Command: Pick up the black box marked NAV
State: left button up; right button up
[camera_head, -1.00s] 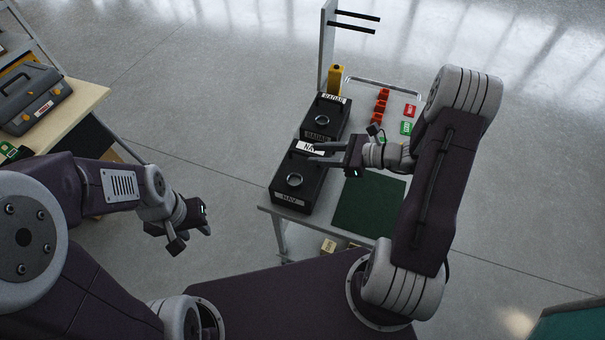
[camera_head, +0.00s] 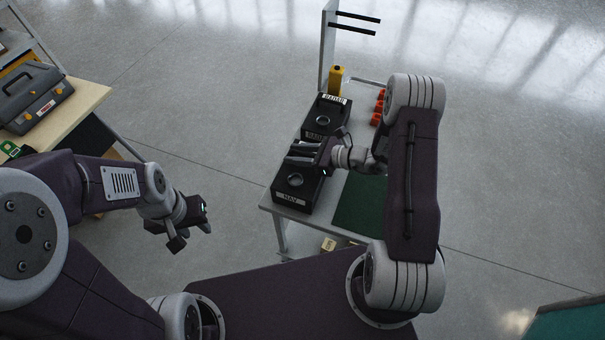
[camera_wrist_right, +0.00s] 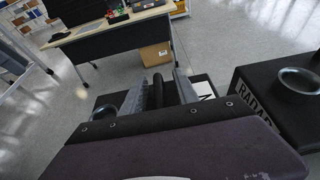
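The black box marked NAV (camera_head: 312,195) stands at the near left end of a light grey cart, with a round ring on its top and a white label on its near side. In the right wrist view, part of a dark box with a ring (camera_wrist_right: 103,111) shows left of the fingers. My right gripper (camera_head: 289,155) is over the far part of the NAV box, fingers apart and pointing left; contact is unclear. In the wrist view a dark upright piece shows between the fingers (camera_wrist_right: 160,82). My left gripper (camera_head: 193,232) hangs away to the left; its opening is unclear.
A similar black box marked RADAR (camera_head: 341,112) stands just behind, and also shows in the wrist view (camera_wrist_right: 255,110). A yellow object (camera_head: 335,80) and red items (camera_head: 379,105) are farther back. A dark green mat (camera_head: 361,205) lies right of the NAV box.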

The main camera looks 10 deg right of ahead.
jog(key=shift+s+d, duration=0.1)
grip_shut()
jog(key=shift+r, duration=0.15)
dwell(1.1)
